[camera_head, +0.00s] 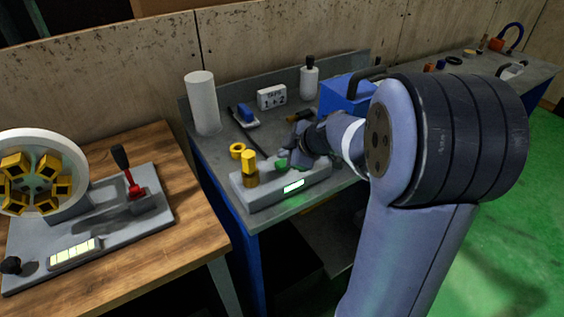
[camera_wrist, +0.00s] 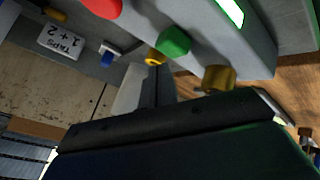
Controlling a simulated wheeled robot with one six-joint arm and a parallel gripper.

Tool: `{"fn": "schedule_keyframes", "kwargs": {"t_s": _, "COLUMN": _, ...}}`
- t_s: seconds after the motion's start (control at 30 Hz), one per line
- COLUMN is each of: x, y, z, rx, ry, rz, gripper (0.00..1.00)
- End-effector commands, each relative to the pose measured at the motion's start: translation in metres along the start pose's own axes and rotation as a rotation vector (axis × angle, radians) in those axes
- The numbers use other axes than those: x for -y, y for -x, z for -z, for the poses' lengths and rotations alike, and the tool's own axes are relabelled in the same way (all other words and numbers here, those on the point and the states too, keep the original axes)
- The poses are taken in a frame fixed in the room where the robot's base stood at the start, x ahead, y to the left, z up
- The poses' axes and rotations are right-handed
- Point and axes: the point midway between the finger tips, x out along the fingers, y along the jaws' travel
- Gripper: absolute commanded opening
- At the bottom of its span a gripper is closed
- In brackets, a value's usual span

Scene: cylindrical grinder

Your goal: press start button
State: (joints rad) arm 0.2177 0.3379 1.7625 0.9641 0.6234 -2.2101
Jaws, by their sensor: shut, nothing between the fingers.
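A grey control box (camera_head: 266,198) sits near the front edge of the blue-legged bench, with a lit display (camera_head: 293,186) on its front. The green start button (camera_head: 282,164) is on its top; it also shows in the wrist view (camera_wrist: 174,40). A yellow knob (camera_head: 250,168) stands left of it. A red button (camera_wrist: 103,7) shows only in the wrist view; my arm hides that side in the head view. My gripper (camera_head: 294,155) is shut and empty, close beside the green button. I cannot tell whether they touch. Its dark fingers also show in the wrist view (camera_wrist: 156,82).
Behind the box lie a yellow ring (camera_head: 237,150), a blue-topped block (camera_head: 244,114), a "TAPS 1+2" sign (camera_head: 271,97) and a blue toolbox (camera_head: 345,95). A white cylinder (camera_head: 202,103) stands back left. A wooden table (camera_head: 190,220) with a machine is at left.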

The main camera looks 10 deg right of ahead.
Motion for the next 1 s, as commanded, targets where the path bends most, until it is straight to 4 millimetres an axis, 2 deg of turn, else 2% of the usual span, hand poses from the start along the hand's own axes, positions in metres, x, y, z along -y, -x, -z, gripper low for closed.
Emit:
{"fn": "schedule_keyframes", "kwargs": {"t_s": 0.5, "x": -0.024, "y": 0.033, "z": 0.024, "rx": 0.0, "ry": 0.001, "rz": -0.001, "gripper": 0.0}}
{"fn": "schedule_keyframes", "kwargs": {"t_s": 1.0, "x": -0.025, "y": 0.035, "z": 0.025, "rx": 0.0, "ry": 0.0, "rz": 0.0, "gripper": 0.0}}
